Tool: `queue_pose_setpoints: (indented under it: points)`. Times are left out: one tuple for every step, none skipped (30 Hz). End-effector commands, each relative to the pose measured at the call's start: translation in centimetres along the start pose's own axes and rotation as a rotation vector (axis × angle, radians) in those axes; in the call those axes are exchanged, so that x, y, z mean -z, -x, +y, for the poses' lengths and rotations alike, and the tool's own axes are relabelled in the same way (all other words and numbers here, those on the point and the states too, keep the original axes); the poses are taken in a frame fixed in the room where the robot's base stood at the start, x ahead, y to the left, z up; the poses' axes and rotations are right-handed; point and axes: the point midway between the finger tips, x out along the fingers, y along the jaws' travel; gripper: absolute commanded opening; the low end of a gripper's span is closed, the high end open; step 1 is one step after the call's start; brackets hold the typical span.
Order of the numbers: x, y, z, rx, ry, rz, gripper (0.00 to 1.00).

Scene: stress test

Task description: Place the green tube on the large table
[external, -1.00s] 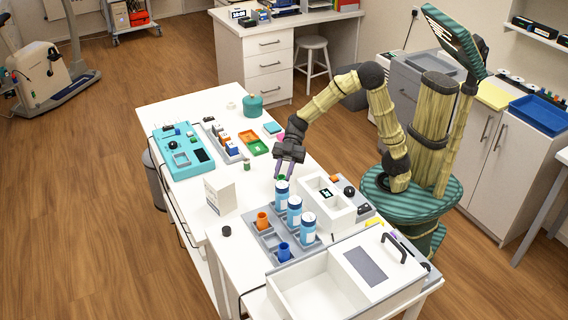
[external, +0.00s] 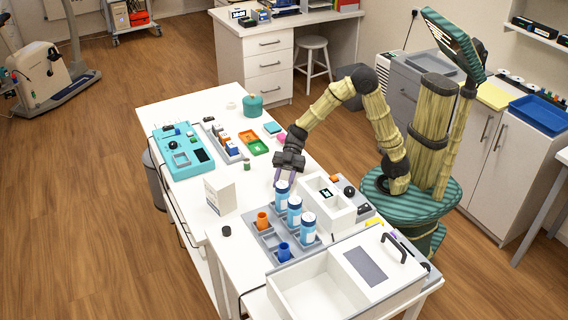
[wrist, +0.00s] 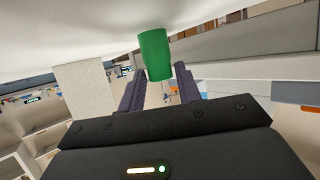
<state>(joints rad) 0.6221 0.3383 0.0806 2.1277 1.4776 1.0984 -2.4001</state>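The green tube (wrist: 155,50) shows in the wrist view against a white surface, between and just beyond my fingertips. The large white table (external: 163,99) runs under the trays and boxes. A small green cylinder (external: 246,165) also stands on it, farther left.
Several blue-and-white bottles (external: 294,211) stand in a grey rack close to my gripper. An orange cup (external: 262,221) and a blue cup (external: 284,252) are in the same rack. A white box (external: 219,193) stands left. A white open bin (external: 326,205) lies right. Bare tabletop shows around the white box.

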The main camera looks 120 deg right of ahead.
Motion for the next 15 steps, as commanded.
queue_pose_setpoints:
  points:
    - [0.04,0.02,0.00,0.000,0.000,0.000,0.44]
    - [0.04,0.02,0.00,0.000,0.000,0.000,0.49]
    - [0.04,0.02,0.01,0.000,0.000,0.000,0.49]
    - [0.04,0.02,0.01,0.000,0.000,0.000,0.49]
    - [0.04,0.02,0.01,0.000,0.000,0.000,0.49]
    - [0.04,0.02,0.01,0.000,-0.001,0.000,0.49]
    - [0.04,0.02,0.01,0.000,-0.001,0.000,0.49]
    - [0.04,0.02,0.01,0.000,-0.001,0.000,0.49]
    - [0.04,0.02,0.01,0.000,-0.001,0.000,0.49]
    - [0.06,0.03,0.01,0.000,-0.001,0.000,0.49]
    - [0.09,0.04,0.01,0.000,-0.001,0.000,0.49]
    - [0.16,0.07,0.01,0.000,-0.001,0.000,0.49]
    - [0.23,0.10,0.01,0.000,-0.001,0.000,0.49]
    - [0.31,0.13,0.01,0.000,-0.002,0.000,0.49]
    - [0.46,0.19,0.01,0.000,-0.002,0.000,0.49]
